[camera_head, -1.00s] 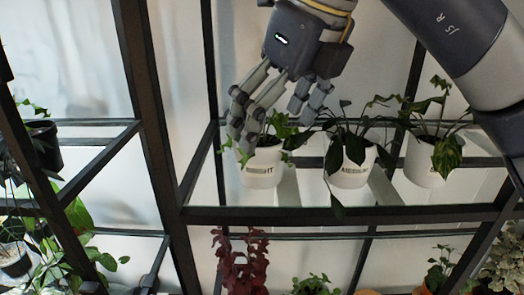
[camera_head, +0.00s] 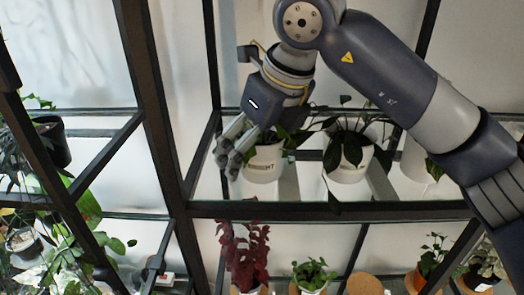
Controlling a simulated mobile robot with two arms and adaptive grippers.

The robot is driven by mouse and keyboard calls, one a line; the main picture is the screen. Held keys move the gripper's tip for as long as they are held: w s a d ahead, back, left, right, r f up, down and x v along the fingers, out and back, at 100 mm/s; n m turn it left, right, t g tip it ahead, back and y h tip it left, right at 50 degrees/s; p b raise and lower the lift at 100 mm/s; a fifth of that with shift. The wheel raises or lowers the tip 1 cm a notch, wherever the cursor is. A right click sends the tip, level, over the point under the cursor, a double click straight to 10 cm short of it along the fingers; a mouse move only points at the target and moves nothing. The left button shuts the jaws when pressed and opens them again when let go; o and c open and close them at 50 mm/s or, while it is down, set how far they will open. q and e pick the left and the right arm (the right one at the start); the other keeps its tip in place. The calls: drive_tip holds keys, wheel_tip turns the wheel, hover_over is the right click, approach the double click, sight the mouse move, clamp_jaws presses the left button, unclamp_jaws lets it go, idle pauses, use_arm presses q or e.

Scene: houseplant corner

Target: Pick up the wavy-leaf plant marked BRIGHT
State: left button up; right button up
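A white pot (camera_head: 264,167) with a dark label that appears to read BRIGHT stands on the upper shelf. Its green plant (camera_head: 287,140) is partly hidden behind my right gripper (camera_head: 233,153). The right gripper's fingers are extended and apart, pointing down-left, at the left edge of this pot. They hold nothing that I can see, and contact with the pot or leaves is unclear. A second white pot (camera_head: 349,168) with long dark drooping leaves stands to its right; its label is too blurred to read. My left gripper is out of view.
A third white pot (camera_head: 414,158) is partly hidden by my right arm. The shelf's dark front rail (camera_head: 330,210) runs below the pots. A dark upright post (camera_head: 160,130) stands left. A red-leaved plant (camera_head: 243,252) and a small green plant (camera_head: 314,273) sit below.

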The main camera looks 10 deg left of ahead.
drive_tip(key=c, duration=1.3)
drive_tip(key=shift+r, duration=0.1)
